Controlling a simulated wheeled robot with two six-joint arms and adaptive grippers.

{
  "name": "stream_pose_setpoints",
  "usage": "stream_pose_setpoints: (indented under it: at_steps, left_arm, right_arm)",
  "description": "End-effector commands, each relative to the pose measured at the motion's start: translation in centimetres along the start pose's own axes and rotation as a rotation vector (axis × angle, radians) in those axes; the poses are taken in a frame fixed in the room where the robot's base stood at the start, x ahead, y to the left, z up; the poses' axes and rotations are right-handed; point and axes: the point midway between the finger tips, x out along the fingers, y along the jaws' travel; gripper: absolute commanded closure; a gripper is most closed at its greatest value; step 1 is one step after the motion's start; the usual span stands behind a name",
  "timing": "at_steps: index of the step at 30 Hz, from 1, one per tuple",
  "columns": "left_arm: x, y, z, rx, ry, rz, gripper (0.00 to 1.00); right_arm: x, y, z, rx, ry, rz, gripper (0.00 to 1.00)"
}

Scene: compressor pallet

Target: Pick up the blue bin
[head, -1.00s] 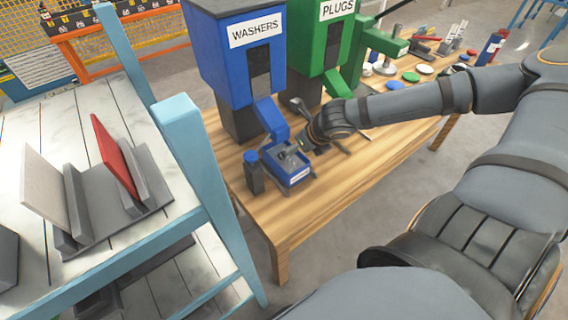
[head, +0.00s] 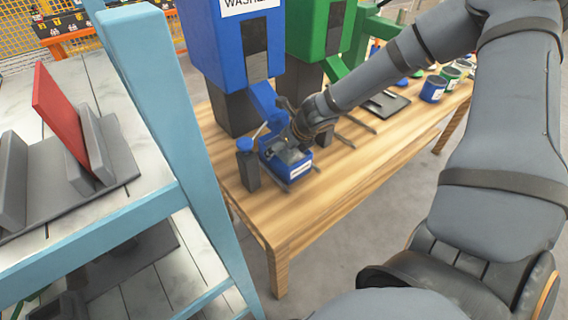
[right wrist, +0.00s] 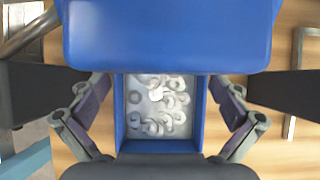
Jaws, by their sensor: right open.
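The blue bin (head: 292,171) sits on the wooden table under the chute of the blue washer dispenser (head: 232,50). It has a white label on its front. In the right wrist view the bin (right wrist: 200,118) holds several pale washers. My right gripper (head: 290,138) reaches over the bin from the right. In the right wrist view its open fingers (right wrist: 160,126) stand on either side of the bin, with small gaps to the walls. The blue chute (right wrist: 170,35) covers the far part of the bin there. My left gripper is not in view.
A dark post with a blue cap (head: 247,160) stands just left of the bin. A green dispenser (head: 318,40) stands behind to the right. A light-blue shelf frame (head: 165,120) is close on the left. The front of the wooden table (head: 290,215) is clear.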

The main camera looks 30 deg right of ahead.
Motion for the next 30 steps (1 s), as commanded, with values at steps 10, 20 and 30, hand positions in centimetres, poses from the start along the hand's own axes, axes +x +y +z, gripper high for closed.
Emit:
stream_pose_setpoints:
  at_steps: [10,20,30]
  left_arm:
    - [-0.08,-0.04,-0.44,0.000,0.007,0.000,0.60]
    - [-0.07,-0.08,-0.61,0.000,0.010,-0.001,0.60]
    - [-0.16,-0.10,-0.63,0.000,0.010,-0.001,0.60]
  right_arm:
    - [-0.05,0.01,0.09,0.001,0.000,0.000,0.18]
    - [-0.05,0.01,0.08,0.001,0.000,0.000,0.62]
    - [-0.16,-0.02,0.22,0.000,-0.002,0.000,0.77]
